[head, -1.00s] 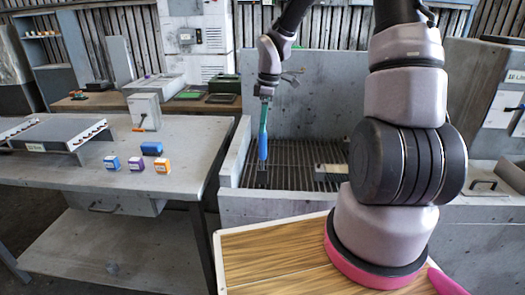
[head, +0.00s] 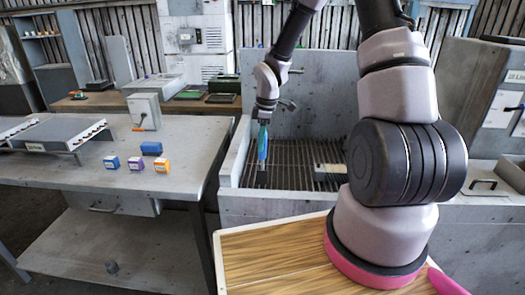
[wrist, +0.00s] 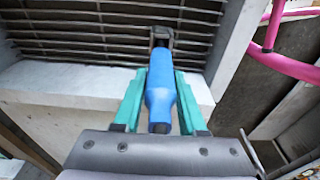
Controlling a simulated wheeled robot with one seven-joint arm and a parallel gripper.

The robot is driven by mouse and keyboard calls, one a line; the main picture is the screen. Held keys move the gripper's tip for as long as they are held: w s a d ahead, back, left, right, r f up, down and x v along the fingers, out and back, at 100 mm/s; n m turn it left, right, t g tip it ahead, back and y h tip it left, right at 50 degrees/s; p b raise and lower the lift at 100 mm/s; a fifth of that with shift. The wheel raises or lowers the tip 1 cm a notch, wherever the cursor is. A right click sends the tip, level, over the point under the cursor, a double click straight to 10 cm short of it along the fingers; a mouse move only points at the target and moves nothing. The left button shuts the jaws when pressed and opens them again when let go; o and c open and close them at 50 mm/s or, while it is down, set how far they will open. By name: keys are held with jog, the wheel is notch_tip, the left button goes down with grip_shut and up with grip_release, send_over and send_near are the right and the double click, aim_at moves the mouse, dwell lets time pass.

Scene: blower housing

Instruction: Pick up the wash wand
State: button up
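The wash wand (head: 262,148) stands roughly upright in the grated basin, with a blue handle and a dark lower end. In the wrist view the blue handle (wrist: 161,95) lies between the two teal fingers of my gripper (wrist: 161,75), and a dark end shows beyond it over the grate. My gripper (head: 263,135) points down around the handle. The fingers lie close along both sides of the handle, with narrow gaps near the palm. I cannot tell whether the fingertips press on it.
The basin (head: 231,165) has raised grey walls around its slatted grate (head: 300,150). A small pale block (head: 328,169) lies on the grate to the right. A workbench (head: 185,190) with several small boxes stands to the left. A pink tube (wrist: 275,40) shows at the wrist view's right.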

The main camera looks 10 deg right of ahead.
grip_shut()
jog(key=shift+r, duration=0.1)
notch_tip(320, 180, up, 10)
jog(key=shift+f, duration=0.1)
dwell(0.4)
